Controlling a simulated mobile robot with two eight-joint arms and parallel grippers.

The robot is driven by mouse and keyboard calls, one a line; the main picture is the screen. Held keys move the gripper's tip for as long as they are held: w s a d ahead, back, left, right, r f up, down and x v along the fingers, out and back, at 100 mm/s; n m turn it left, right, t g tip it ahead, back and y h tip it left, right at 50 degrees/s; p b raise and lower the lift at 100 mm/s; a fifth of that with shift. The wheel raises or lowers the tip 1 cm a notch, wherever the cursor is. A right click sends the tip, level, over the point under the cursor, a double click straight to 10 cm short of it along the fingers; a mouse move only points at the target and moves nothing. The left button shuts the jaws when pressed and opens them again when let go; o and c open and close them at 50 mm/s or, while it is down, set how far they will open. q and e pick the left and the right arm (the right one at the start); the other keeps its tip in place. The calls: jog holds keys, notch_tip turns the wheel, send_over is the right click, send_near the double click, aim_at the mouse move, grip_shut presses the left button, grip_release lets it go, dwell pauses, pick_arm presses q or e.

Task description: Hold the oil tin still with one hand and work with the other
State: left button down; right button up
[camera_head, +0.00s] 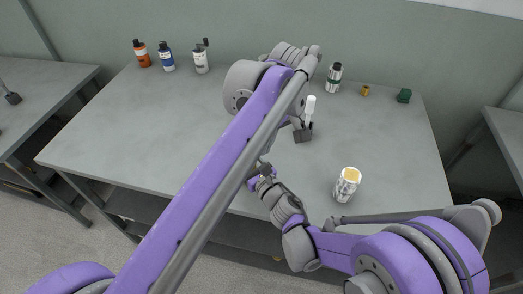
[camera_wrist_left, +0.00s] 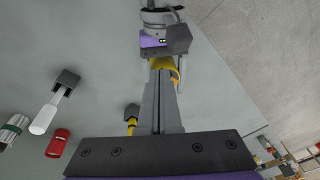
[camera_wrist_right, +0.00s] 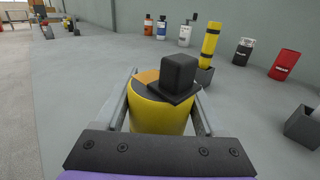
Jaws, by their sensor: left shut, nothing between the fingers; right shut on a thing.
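The yellow oil tin (camera_wrist_right: 160,112) has an orange and dark top and carries a black block (camera_wrist_right: 180,75). My right gripper (camera_wrist_right: 162,98) is shut on the tin, one finger on each side. In the left wrist view the tin (camera_wrist_left: 162,64) shows only in part, between the right gripper and my left fingers. My left gripper (camera_wrist_left: 160,78) is shut and empty, its fingertips close to the tin; I cannot tell whether they touch. In the head view my left arm hides most of the tin and the hands, at the table's front edge.
A dark holder (camera_head: 303,136) with a white-topped tool and a silver can (camera_head: 347,187) stand right of the hands. Bottles in orange (camera_head: 142,55), blue (camera_head: 167,58) and white (camera_head: 200,62) line the back left. A green-banded can (camera_head: 334,78) stands behind.

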pick_arm(q)
jog(key=s+d+r+m+t+y, duration=0.2)
jog(key=s+d+m+t, duration=0.1)
jog(key=d+m, duration=0.3)
jog(key=shift+s+d+r+m+t, duration=0.15)
jog(key=shift+d+r+m+t, duration=0.2)
jog(key=shift+m+t, duration=0.6)
jog(key=shift+f, duration=0.1)
jog(key=w+a+f, duration=0.6)
jog(key=a+f, duration=0.1)
jog(key=f, duration=0.1)
jog(key=shift+a, duration=0.15)
